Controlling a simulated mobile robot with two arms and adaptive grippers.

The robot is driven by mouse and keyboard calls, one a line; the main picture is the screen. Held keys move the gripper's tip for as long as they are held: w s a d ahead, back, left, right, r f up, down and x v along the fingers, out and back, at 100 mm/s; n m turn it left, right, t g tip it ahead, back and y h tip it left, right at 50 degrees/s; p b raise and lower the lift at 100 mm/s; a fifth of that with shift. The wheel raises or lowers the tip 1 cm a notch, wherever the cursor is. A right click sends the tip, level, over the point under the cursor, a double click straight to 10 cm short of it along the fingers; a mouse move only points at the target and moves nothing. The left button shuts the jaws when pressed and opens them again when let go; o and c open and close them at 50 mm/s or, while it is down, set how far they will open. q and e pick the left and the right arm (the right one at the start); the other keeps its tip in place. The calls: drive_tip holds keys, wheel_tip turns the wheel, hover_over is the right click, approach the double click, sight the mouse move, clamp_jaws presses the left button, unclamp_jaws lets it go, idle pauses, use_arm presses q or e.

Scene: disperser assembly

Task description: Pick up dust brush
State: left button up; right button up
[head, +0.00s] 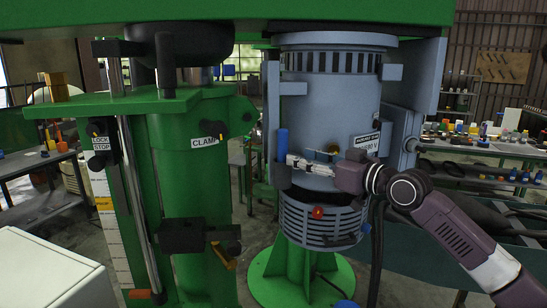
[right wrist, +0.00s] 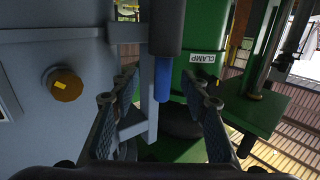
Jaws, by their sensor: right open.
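A blue cylinder (head: 282,141), which looks like the dust brush's handle, stands upright from a dark holder (head: 282,178) on the left side of the grey-blue machine. My right gripper (head: 291,161) is beside it, just right of it in the head view. In the right wrist view, which is upside down, the blue handle (right wrist: 163,80) lies between the two open fingers (right wrist: 164,92), with the dark holder (right wrist: 164,28) above it. I see no finger closed on it, and cannot tell whether one touches it. Any bristles are hidden. My left gripper is not in view.
The grey-blue machine body (head: 332,110) stands close behind my right gripper. A green column with a CLAMP label (head: 205,141) stands to the left, with a gap between. Benches with small parts (head: 480,142) are at the back right. A white box (head: 45,270) is at lower left.

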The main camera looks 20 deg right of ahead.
sight(287, 143)
drive_tip(key=r, duration=0.3)
drive_tip(key=shift+s+a, duration=0.15)
drive_tip(key=shift+a, duration=0.1)
drive_tip(key=p+x, duration=0.5)
drive_tip(key=x, duration=0.1)
drive_tip(key=shift+w+a, duration=0.2)
drive_tip(key=shift+w, duration=0.15)
drive_tip(key=shift+w+a+f, duration=0.2)
drive_tip(key=shift+w, duration=0.15)
drive_tip(key=shift+d, duration=0.1)
drive_tip(key=shift+c, duration=1.4)
drive_tip(key=shift+s, duration=0.1)
clamp_jaws()
